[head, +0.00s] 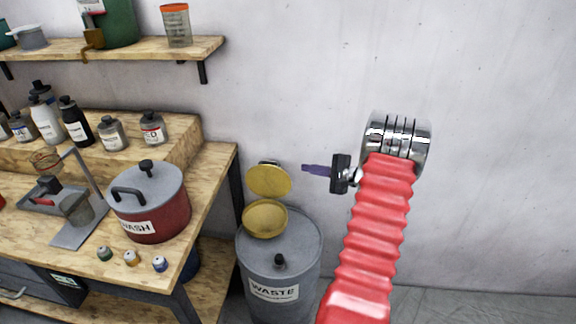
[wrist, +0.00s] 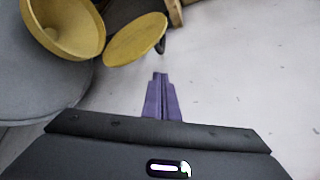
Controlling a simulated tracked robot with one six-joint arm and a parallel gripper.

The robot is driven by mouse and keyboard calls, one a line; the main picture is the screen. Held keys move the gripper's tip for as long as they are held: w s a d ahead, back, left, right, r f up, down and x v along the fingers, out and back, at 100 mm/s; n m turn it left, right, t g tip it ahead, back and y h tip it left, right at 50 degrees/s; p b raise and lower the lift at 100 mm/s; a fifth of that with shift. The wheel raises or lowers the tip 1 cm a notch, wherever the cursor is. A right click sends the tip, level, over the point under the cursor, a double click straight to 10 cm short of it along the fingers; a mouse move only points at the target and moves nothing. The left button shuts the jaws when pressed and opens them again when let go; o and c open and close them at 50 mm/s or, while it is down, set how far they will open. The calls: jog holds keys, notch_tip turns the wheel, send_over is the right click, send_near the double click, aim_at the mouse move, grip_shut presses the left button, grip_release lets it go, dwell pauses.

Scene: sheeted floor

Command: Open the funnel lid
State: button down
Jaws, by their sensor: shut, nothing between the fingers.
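The yellow funnel (head: 265,219) sits on top of the grey waste drum (head: 279,262). Its round yellow lid (head: 269,181) stands raised on the far side of the funnel, and the funnel mouth is uncovered. In the wrist view the funnel (wrist: 66,26) is at the upper left and the lid (wrist: 135,40) is right of it. My gripper (head: 305,169) is to the right of the lid, pointing left, with a gap between them. Its purple fingers (wrist: 160,75) are together with nothing between them.
A workbench (head: 205,222) with a red WASH pot (head: 152,210) stands left of the drum. A shelf (head: 130,47) with containers is on the wall above. The wall and floor right of the drum are clear.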

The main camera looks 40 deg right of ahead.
aim_at(269, 177)
jog(key=shift+w, duration=0.1)
jog(key=x, duration=1)
jog(key=shift+a, duration=0.15)
jog(key=shift+s+a+r, duration=0.15)
jog(key=shift+s+a, duration=0.35)
jog(key=shift+a, duration=0.1)
jog(key=shift+s+a+r, duration=0.15)
jog(key=shift+s+a, duration=0.35)
jog(key=shift+a, duration=0.05)
jog(key=shift+s, duration=0.1)
